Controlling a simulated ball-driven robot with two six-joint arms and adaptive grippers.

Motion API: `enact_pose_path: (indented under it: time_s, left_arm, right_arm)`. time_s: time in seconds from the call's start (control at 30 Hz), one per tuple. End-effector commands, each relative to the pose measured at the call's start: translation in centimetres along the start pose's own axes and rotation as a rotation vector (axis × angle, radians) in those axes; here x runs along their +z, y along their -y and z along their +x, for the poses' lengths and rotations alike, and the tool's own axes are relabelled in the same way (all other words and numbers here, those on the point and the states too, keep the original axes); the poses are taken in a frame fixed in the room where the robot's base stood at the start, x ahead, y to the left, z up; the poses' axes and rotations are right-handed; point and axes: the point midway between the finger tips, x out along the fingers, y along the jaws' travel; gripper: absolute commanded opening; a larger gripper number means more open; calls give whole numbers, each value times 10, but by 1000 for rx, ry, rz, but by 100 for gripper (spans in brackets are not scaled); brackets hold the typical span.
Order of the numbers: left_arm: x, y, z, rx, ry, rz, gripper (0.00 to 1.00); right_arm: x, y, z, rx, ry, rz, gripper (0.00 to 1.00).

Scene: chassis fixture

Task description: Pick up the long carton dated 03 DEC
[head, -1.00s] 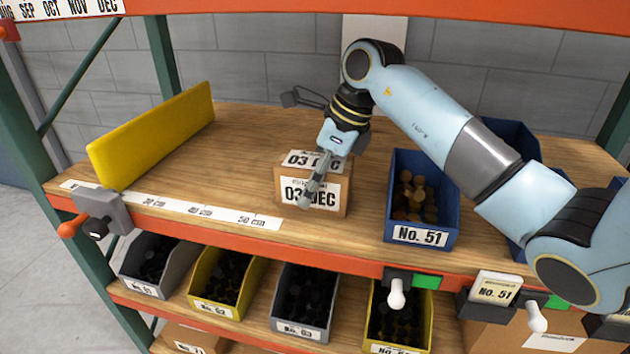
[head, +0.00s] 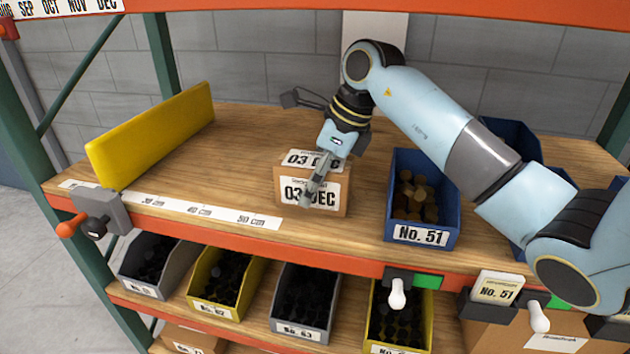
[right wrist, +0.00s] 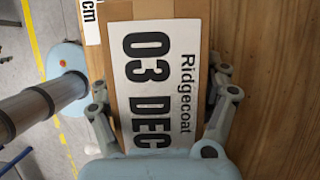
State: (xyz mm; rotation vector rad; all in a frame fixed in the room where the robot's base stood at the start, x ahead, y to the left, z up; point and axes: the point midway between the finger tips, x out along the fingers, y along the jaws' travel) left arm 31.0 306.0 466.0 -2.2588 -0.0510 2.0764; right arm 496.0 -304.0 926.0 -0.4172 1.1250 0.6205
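The brown carton (head: 283,196) stands on the wooden shelf near its front edge. White labels on its top and front read 03 DEC. My right gripper (head: 312,190) reaches down over it, one finger in front of the front label. In the right wrist view a carton face (right wrist: 150,12) with a "Ridgecoat 03 DEC" label lies between the two spread fingers of my right gripper (right wrist: 160,95). The fingers sit close along both sides. Whether they press on the carton cannot be told. My left gripper is in neither view.
A blue No. 51 bin (head: 422,235) with brown pieces stands right of the carton. A yellow panel (head: 150,135) stands upright at the left. A length scale (head: 190,209) runs along the front edge. Several bins fill the shelf below. The shelf between panel and carton is clear.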

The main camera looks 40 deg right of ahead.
Motion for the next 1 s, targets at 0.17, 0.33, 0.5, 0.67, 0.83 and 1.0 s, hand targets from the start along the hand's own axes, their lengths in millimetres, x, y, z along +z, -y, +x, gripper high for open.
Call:
enact_pose_path:
  time_s: [0.17,0.33,0.5,0.67,0.83,1.0]
  left_arm:
    - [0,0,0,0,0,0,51]
    - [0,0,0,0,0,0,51]
    - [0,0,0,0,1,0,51]
    - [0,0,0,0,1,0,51]
    - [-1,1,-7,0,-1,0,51]
    - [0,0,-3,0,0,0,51]
  right_arm:
    - [-1,-1,1,3,-1,1,52]
    - [-1,-1,1,4,-2,2,30]
    - [0,-1,1,3,0,1,18]
    - [0,-1,1,4,-1,2,17]
    - [2,-1,-5,4,-1,2,17]
    - [8,0,-19,0,2,0,17]
